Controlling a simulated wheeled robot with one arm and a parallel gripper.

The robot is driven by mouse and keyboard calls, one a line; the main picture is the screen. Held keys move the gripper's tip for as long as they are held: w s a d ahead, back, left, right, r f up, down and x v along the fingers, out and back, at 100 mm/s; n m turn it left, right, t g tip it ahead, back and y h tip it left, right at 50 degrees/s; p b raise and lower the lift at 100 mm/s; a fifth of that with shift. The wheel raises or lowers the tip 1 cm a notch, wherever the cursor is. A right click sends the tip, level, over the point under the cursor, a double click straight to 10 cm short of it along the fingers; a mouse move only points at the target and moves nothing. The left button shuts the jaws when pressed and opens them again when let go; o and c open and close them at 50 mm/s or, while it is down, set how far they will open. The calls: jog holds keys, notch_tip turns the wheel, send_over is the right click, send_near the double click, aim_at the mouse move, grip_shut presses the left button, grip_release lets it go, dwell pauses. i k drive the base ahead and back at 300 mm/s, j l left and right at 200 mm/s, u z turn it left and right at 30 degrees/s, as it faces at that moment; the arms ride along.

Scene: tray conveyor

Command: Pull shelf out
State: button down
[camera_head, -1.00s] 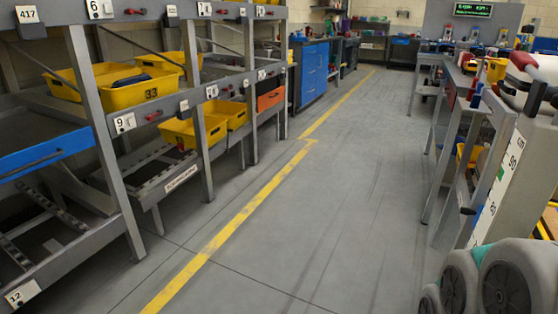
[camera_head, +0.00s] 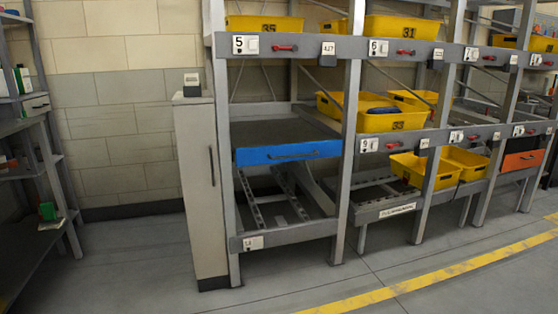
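A grey metal rack runs from the centre to the right in the head view. In its left bay, at middle height, sits a shelf (camera_head: 288,152) with a blue front panel and a dark handle. Its grey top reaches back between the posts. Below it is a lower level of bare slanted rails (camera_head: 282,197). Further right, at a low level, another grey shelf (camera_head: 375,207) carries a white label strip. An orange-fronted unit (camera_head: 522,160) sits at the far right. My gripper is not in view.
A narrow grey cabinet (camera_head: 200,190) stands against the rack's left end. Dark shelving (camera_head: 35,225) is at the left edge. The floor in front is clear, with a yellow line (camera_head: 430,277).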

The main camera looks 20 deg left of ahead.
aim_at(266, 138)
jog(key=u, duration=1)
